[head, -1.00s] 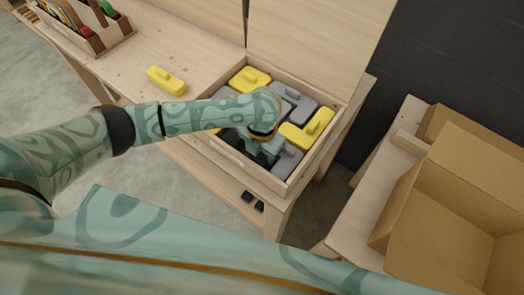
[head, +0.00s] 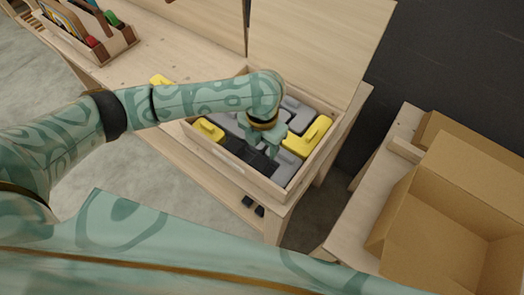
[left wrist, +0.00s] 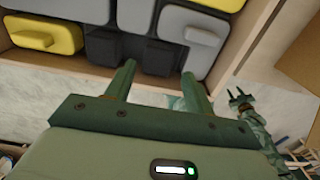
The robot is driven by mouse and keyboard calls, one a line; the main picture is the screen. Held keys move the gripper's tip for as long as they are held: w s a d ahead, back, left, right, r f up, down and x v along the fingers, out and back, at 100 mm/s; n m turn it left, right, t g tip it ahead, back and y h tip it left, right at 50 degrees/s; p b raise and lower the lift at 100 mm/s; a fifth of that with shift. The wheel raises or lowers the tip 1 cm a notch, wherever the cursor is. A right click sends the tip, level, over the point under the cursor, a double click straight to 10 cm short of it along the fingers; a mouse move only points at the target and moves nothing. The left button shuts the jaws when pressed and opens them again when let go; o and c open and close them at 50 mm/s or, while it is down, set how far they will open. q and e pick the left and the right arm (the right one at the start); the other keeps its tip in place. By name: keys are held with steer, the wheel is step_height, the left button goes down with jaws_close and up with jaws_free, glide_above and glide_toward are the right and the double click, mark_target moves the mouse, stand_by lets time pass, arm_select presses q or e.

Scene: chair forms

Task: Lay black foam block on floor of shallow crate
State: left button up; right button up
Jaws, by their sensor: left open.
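The shallow crate (head: 237,178) is a light wooden box on the bench, holding yellow and grey blocks with handles. Black foam (head: 249,157) lies in the near part of the crate, beside a yellow block (head: 209,130). In the left wrist view, the black foam (left wrist: 152,62) shows two dark pieces or parts with knobs; I cannot tell whether they are one block. My left gripper (head: 275,150) is open just above the crate's contents, its fingertips close to the black foam. My right gripper (left wrist: 239,96) shows small in the left wrist view, its fingers apart.
A wooden rack (head: 95,35) stands at the upper left. An open cardboard box (head: 450,205) stands on a side table at right. A tall wooden panel (head: 315,40) rises behind the crate.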

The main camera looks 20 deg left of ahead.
mark_target(262, 159)
arm_select(q)
steer(key=shift+r+p, duration=0.3)
steer(key=shift+r, duration=1.55)
